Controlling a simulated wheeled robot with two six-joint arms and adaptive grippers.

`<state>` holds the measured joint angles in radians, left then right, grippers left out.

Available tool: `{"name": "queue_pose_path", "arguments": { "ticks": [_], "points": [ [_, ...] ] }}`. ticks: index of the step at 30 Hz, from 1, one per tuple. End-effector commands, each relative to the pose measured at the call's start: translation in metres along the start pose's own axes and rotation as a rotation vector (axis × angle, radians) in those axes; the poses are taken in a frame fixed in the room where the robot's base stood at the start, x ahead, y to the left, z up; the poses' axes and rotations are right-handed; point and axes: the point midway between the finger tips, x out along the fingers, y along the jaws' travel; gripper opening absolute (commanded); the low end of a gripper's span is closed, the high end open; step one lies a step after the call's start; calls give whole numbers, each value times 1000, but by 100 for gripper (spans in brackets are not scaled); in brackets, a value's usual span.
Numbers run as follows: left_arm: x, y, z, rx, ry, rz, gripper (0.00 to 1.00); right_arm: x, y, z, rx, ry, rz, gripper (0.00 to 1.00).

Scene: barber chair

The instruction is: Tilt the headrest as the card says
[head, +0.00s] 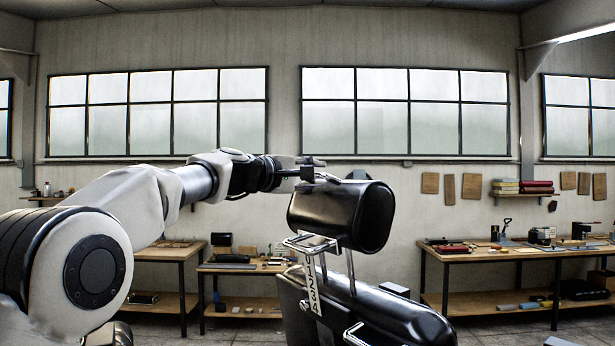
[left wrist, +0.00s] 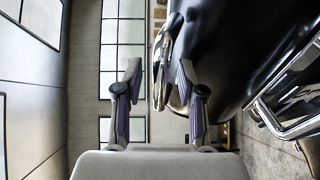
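The black padded headrest (head: 345,213) sits tilted on metal posts above the black chair back (head: 385,315). In the left wrist view the headrest (left wrist: 245,45) fills the upper right. A pale strip with numbers (head: 312,288) hangs below its left side. My left gripper (head: 308,174) is at the headrest's upper left edge. Its two fingers (left wrist: 159,75) stand apart. A shiny metal bar (left wrist: 164,50) shows between them, closer to the right finger; I cannot tell whether they touch. I cannot make out a card. My right gripper is not in view.
A chrome loop (head: 311,243) sticks out left under the headrest. Workbenches with tools stand along the back wall, one at the right (head: 500,253) and others behind my arm (head: 245,268). A shelf (head: 523,194) with boxes hangs on the wall.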

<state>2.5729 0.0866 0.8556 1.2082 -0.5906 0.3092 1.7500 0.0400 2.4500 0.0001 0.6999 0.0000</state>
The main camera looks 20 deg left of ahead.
Motion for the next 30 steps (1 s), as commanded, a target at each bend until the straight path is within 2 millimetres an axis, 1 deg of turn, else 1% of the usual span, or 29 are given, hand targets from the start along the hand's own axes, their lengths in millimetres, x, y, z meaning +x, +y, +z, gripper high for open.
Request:
{"name": "queue_pose_path", "arguments": {
  "ticks": [2,5,12,16,20,30],
  "points": [
    [-7,2,-1,-2,1,1,39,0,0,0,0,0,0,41],
    [-23,2,0,-3,1,2,39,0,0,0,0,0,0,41],
    [-85,2,2,-2,-1,3,39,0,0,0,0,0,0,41],
    [-108,1,2,0,-1,1,39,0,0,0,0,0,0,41],
    [-117,1,2,1,-1,0,39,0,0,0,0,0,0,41],
    [-117,1,2,1,-1,0,39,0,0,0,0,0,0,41]
  ]
}}
